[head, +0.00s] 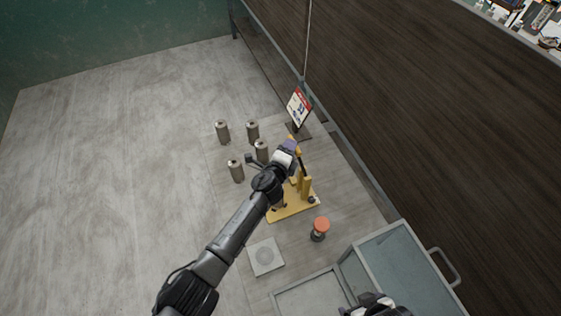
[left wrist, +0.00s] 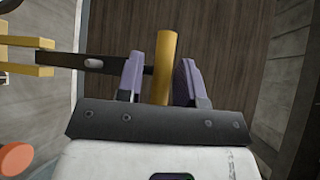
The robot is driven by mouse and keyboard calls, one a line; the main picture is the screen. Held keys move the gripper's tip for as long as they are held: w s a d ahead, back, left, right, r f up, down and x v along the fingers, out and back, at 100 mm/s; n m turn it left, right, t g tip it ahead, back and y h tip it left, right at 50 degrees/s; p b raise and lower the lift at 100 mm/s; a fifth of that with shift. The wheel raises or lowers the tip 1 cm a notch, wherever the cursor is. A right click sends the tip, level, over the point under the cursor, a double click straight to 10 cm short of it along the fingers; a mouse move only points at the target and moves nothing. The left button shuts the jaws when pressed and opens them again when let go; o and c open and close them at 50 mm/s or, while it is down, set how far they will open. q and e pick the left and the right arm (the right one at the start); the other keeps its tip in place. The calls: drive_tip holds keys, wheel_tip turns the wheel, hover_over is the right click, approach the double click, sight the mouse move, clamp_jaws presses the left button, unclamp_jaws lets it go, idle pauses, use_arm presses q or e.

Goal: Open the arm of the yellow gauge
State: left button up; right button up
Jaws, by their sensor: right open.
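The yellow gauge (head: 303,188) stands on its yellow base plate. Its dark arm (left wrist: 95,63) ends in a yellow grip (left wrist: 164,60). My left gripper (head: 289,152) is at that grip. In the left wrist view, the purple fingers of my left gripper (left wrist: 161,80) stand on either side of the grip, with a visible gap on the left and little or none on the right. My left arm hides part of the gauge. My right gripper (head: 370,305) shows partly at the bottom edge, open and away from the gauge.
Several grey-brown cylinders (head: 222,132) stand left of the gauge. A sign on a stand (head: 299,106) is behind it. An orange-topped item (head: 320,229), a pale square plate (head: 265,257) and a grey open bin (head: 395,265) are in front. A dark wooden panel (head: 400,110) bounds the right.

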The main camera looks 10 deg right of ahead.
use_arm(q)
drive_tip(key=p+v, duration=0.1)
drive_tip(key=v, duration=1.2)
drive_tip(key=shift+s+a, duration=0.2)
drive_tip(key=shift+s, duration=0.15)
drive_tip(key=s+a+f+n+g+y, duration=0.2)
drive_tip(key=s+a+n+g, duration=0.1)
drive_tip(key=s+a+n, duration=0.5)
drive_tip(key=s+a+f+n+g+y, duration=0.2)
drive_tip(key=s+a+n, duration=0.6)
drive_tip(key=s, duration=0.6)
drive_tip(key=s+a+f+n+g+y+p, duration=0.1)
drive_tip(key=s+a+n+g+y, duration=0.3)
drive_tip(key=s+a+n, duration=0.4)
drive_tip(key=s+a+f+g, duration=0.1)
drive_tip(key=s, duration=0.3)
drive_tip(key=shift+a+f, duration=0.2)
drive_tip(key=shift+a, duration=0.15)
